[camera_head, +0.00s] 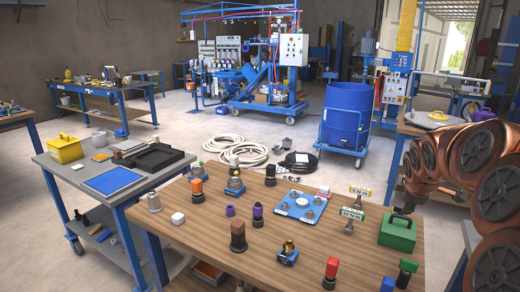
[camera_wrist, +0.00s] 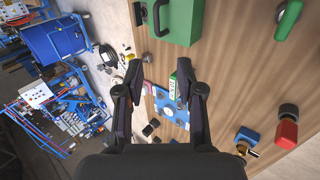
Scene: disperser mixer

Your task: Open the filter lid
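I cannot pick out a filter lid for certain in either view. My gripper (camera_wrist: 160,68) is open in the wrist view, with its two dark fingers apart and nothing held between them. It is above the wooden workbench (camera_head: 205,236), whose top also shows in the wrist view (camera_wrist: 228,75). Beyond the fingertips are a green box with a handle (camera_wrist: 177,18) and a blue plate with round fittings (camera_wrist: 172,118), partly hidden by a finger. The head view shows the same green box (camera_head: 398,234) and blue plate (camera_head: 300,206). My copper-coloured arm comes in from the right.
Several knobs and small fittings stand on the bench, including a red-topped one (camera_head: 331,268) and a blue-and-brass valve (camera_head: 287,253). A grey side table (camera_head: 105,182) is left. A blue drum (camera_head: 345,117), coiled hoses (camera_head: 237,150) and a blue machine (camera_head: 262,90) are behind.

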